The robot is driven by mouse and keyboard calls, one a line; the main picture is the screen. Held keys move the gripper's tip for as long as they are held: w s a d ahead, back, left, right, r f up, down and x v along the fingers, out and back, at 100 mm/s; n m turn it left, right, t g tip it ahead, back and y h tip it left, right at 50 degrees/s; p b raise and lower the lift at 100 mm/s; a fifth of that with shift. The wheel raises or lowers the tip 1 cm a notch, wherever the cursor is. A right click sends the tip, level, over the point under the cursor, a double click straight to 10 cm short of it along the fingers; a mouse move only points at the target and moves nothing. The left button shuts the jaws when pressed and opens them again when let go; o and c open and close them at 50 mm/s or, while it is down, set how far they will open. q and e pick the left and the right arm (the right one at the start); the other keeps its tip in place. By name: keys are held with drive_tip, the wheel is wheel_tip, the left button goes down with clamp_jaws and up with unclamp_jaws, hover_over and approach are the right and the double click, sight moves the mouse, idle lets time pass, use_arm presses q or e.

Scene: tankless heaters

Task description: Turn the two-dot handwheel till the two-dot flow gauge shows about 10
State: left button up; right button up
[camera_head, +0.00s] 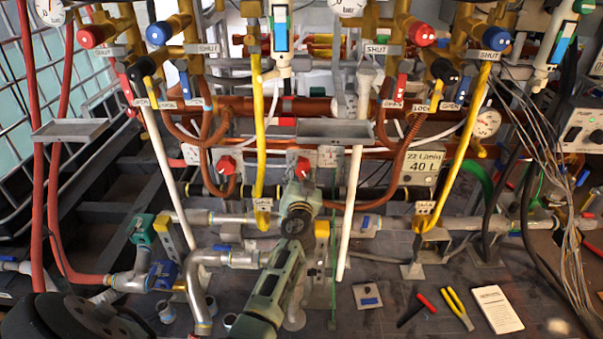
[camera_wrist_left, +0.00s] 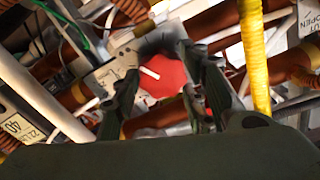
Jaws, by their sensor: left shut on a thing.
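A red handwheel (camera_head: 303,167) sits on a light plate low at the centre of the pipework, with a second red handwheel (camera_head: 227,165) to its left. My left gripper (camera_head: 301,184) reaches up from below to the central handwheel. In the left wrist view the gripper's dark fingers (camera_wrist_left: 163,82) are shut around the red handwheel (camera_wrist_left: 160,76), which has a white pointer line on its face. A pale marked plate (camera_head: 329,156) is right of it. I cannot make out the dot marks or which gauge has two dots. My right gripper is not in view.
A round gauge (camera_head: 487,122) is at the right. A sign (camera_head: 417,172) reads 22 l/min, 40 L. Yellow (camera_head: 259,120) and white (camera_head: 349,210) pipes run close beside my left gripper.

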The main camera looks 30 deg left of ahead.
use_arm(q)
drive_tip(key=shift+d+f, duration=0.1)
drive_tip(key=shift+d, duration=0.1)
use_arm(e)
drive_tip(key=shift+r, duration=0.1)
use_arm(q)
drive_tip(key=m+b, duration=0.1)
drive_tip(key=m, duration=0.2)
drive_tip(key=shift+f, duration=0.1)
drive_tip(key=shift+m, duration=1.8)
drive_tip(key=m, duration=0.3)
drive_tip(key=shift+f, duration=0.1)
drive_tip(key=shift+m, duration=0.6)
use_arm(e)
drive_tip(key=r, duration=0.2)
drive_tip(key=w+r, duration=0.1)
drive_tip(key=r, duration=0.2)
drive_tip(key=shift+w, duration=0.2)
use_arm(q)
drive_tip(key=shift+f, duration=0.1)
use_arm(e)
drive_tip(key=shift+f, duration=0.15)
